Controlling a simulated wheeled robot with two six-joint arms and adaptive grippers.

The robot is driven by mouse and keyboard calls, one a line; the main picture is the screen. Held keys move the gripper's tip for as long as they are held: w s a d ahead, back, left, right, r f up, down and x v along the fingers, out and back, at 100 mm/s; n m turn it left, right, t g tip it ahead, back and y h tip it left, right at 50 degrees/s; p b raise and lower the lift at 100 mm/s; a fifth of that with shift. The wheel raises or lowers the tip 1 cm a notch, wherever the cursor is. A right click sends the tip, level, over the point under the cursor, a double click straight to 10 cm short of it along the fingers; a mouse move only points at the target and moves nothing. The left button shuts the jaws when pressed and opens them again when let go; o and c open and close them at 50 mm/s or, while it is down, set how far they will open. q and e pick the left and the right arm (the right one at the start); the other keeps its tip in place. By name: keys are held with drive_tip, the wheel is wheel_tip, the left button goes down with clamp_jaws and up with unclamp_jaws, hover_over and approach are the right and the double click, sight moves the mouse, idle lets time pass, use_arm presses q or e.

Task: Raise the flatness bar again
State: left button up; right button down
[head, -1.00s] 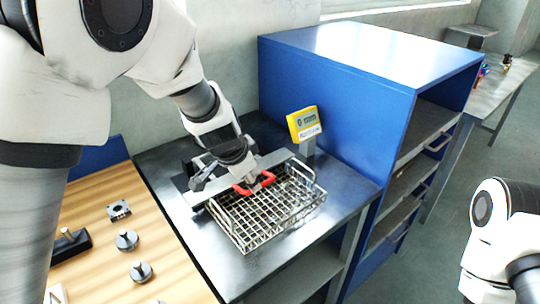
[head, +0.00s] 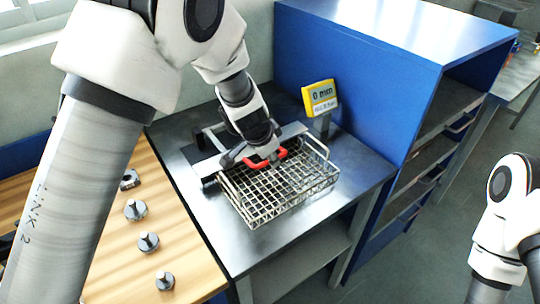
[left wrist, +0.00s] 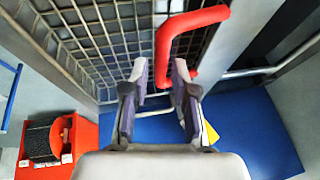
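The flatness bar (head: 290,133) is a long grey bar lying across the back side of the wire mesh basket (head: 283,203). Its red handle (head: 279,155) also shows in the left wrist view (left wrist: 192,20). A yellow gauge (head: 320,97) behind the bar's right end reads "0 mm". My left gripper (head: 255,158) is at the handle. In the left wrist view its fingers (left wrist: 161,75) stand apart, with one leg of the handle showing in the gap between them; whether they touch it is unclear. My right arm is at the right edge, its gripper out of frame.
The basket stands on a dark metal table (head: 215,235). A blue cabinet (head: 385,85) with open shelves closes off the right side. A wooden bench (head: 110,250) with several metal knobs (head: 148,241) lies to the left. A red object (left wrist: 88,135) shows in the left wrist view.

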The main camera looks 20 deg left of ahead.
use_arm(q)
clamp_jaws()
